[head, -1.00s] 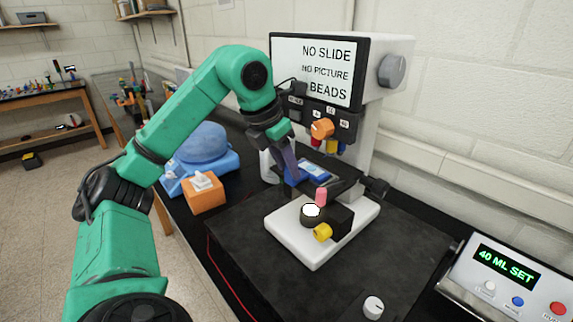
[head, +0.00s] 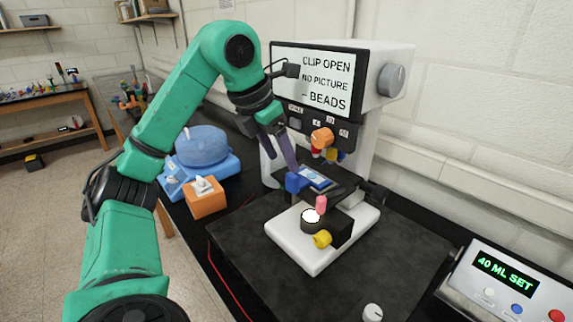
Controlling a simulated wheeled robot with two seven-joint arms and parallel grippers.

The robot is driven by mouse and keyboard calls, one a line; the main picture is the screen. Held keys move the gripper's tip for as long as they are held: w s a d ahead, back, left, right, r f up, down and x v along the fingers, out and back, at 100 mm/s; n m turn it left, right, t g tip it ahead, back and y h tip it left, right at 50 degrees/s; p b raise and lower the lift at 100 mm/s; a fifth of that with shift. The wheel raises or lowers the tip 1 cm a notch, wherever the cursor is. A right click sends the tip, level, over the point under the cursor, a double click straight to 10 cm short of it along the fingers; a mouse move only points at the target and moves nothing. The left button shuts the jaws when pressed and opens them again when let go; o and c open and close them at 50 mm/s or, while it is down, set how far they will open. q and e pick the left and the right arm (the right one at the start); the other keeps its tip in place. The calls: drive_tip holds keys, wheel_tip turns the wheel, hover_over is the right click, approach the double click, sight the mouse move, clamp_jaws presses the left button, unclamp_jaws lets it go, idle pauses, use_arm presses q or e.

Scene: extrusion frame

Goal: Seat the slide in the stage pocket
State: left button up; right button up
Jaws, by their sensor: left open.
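The slide (head: 317,177), blue with a pale middle, lies flat on the dark microscope stage (head: 345,187). A blue block (head: 296,184) stands at its left end. The pocket's edges are too small to make out, and part of the slide's left side is hidden. My left gripper (head: 289,164) is open, with its purple-grey fingers pointing down just above and behind the blue block; I cannot tell if they touch it. The microscope screen (head: 315,78) reads "CLIP OPEN", "NO PICTURE", "BEADS". My right gripper is not in view.
Orange objective parts (head: 322,138) hang close to the right of my left gripper. A pink-topped knob (head: 321,204) and a yellow knob (head: 322,239) are below the stage. An orange box (head: 205,198) stands left.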

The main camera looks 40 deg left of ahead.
use_arm(q)
drive_tip(key=p+v, duration=0.3)
drive_tip(key=v, duration=0.3)
drive_tip(key=shift+s+r, duration=0.2)
drive_tip(key=shift+r, duration=0.1)
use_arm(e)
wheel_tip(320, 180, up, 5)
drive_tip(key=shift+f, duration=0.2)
use_arm(q)
drive_tip(key=shift+w, duration=0.1)
